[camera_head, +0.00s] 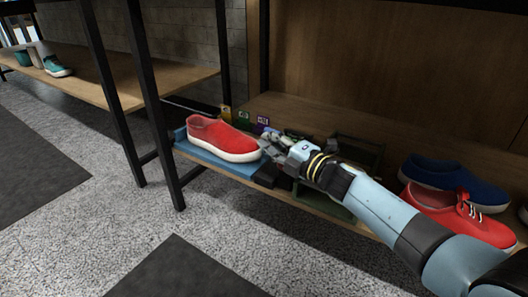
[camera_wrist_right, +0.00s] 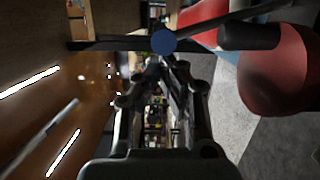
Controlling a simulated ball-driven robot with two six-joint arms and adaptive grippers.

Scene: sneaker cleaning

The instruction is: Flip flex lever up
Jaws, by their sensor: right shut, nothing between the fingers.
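A red slip-on sneaker (camera_head: 219,138) with a white sole sits on a blue base (camera_head: 213,161) on the low wooden shelf. My right gripper (camera_head: 268,142) is shut and empty, just right of the sneaker's toe. In the right wrist view a round blue knob (camera_wrist_right: 164,41) and a dark bar show just beyond the fingertips (camera_wrist_right: 162,62). The knob may be the flex lever's end; I cannot tell whether the fingers touch it. The sneaker (camera_wrist_right: 282,72) is at the right there. The lever is not clear in the head view, behind or beside my gripper. My left gripper is not in view.
A blue shoe (camera_head: 455,182) and a red laced shoe (camera_head: 458,215) stand right of my right arm. Small coloured boxes (camera_head: 243,119) stand behind the sneaker. Black posts (camera_head: 155,105) frame the shelf. The grey floor in front is clear.

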